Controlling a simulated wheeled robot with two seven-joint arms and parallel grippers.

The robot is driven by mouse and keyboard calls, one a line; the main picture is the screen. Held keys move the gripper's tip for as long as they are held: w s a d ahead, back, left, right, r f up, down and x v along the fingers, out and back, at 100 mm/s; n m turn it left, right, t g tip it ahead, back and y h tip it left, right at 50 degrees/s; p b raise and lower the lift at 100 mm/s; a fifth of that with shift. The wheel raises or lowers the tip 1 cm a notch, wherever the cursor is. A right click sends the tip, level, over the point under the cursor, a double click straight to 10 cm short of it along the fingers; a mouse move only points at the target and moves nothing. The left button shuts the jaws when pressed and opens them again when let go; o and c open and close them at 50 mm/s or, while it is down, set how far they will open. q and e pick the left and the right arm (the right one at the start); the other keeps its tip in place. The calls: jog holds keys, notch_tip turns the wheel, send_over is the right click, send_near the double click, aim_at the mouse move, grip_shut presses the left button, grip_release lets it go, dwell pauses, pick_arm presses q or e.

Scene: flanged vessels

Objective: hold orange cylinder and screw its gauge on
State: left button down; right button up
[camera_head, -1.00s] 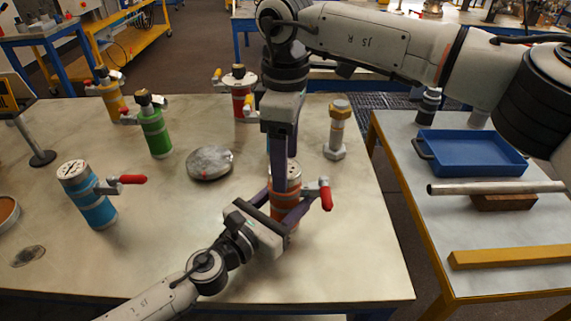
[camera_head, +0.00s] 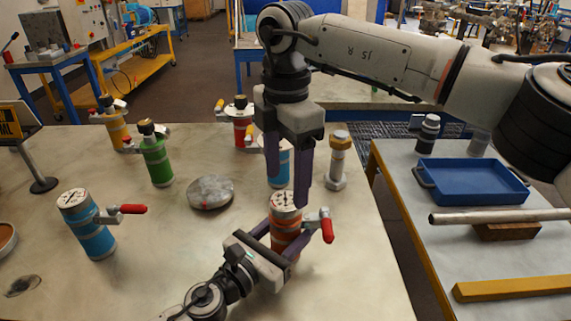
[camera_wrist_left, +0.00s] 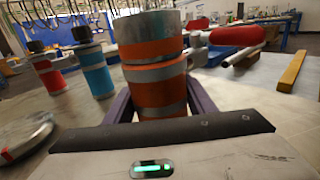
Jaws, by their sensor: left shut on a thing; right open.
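The orange cylinder (camera_head: 286,228) with grey bands stands upright near the table's front. A red-handled lever (camera_head: 326,229) sticks out to its right. In the left wrist view the cylinder (camera_wrist_left: 155,65) stands between my left fingers. My left gripper (camera_head: 283,246) is shut around its body from the front left. My right gripper (camera_head: 289,188) points down, open and empty, just above and behind the cylinder's top. I cannot pick out a loose gauge for it.
A blue cylinder (camera_head: 283,165) stands partly hidden behind my right fingers. A grey disc (camera_head: 211,192), another blue cylinder (camera_head: 90,228), a green one (camera_head: 156,162) and a large bolt (camera_head: 338,162) stand around. The side table holds a blue tray (camera_head: 470,183) and bars.

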aim_at(286, 198)
jog(key=n, duration=0.6)
jog(key=shift+r+n, duration=0.3)
jog(key=shift+r, duration=0.05)
jog(key=n, duration=0.6)
jog(key=shift+r, duration=0.25)
jog(key=n, duration=0.6)
jog(key=shift+r+n, duration=0.25)
jog(key=shift+n, duration=0.05)
jog(key=n, duration=0.6)
jog(key=shift+r, duration=0.3)
jog(key=shift+f, duration=0.1)
jog(key=shift+f, duration=3.95)
jog(key=shift+c, duration=0.2)
